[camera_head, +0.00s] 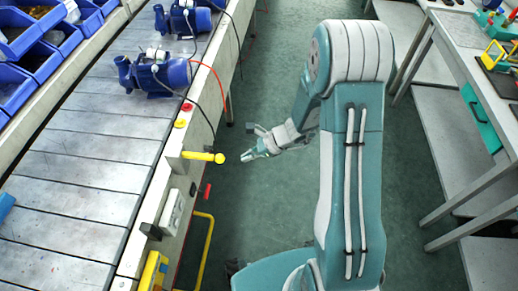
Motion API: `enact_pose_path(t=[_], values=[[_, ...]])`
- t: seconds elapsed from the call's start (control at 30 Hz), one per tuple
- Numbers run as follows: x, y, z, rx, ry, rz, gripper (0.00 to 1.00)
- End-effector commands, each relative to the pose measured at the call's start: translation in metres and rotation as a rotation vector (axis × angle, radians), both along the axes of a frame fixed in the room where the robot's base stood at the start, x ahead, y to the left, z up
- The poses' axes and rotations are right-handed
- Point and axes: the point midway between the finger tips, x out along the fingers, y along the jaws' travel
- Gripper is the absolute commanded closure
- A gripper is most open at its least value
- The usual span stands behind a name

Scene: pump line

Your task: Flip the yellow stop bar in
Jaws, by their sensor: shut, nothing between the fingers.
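The yellow stop bar (203,157) is at the side rail of the conveyor, left of the middle of the view. It lies about level, and its rounded yellow end sticks out from the rail over the aisle. My gripper (246,156) is just to the right of that end, with a small gap in the picture, and points left toward it. Its fingers are shut with nothing held. How far the gripper is from the bar in depth is hard to tell.
The slatted conveyor (75,175) carries blue pumps (160,75) with dark and orange cables hanging over the rail. A red button (186,107), a grey box (171,212) and a yellow tube rail (206,240) are along its side. A workbench (465,35) stands right. Green floor lies between.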

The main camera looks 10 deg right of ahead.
Motion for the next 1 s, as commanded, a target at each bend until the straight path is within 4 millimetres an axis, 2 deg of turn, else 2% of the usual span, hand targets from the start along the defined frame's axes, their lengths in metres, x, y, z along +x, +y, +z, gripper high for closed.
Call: enact_pose_path(t=[0.03,0.13,0.3,0.77,0.87,1.0], values=[[0.000,0.008,-0.007,0.001,0.004,0.003,1.00],[0.003,0.025,0.000,0.000,-0.002,0.004,1.00],[0.006,0.040,0.004,0.000,-0.002,0.001,1.00],[0.008,0.047,0.004,0.000,-0.001,0.002,1.00],[0.013,0.060,0.004,0.001,-0.002,0.004,1.00],[0.023,0.091,0.004,0.000,-0.002,0.007,1.00]])
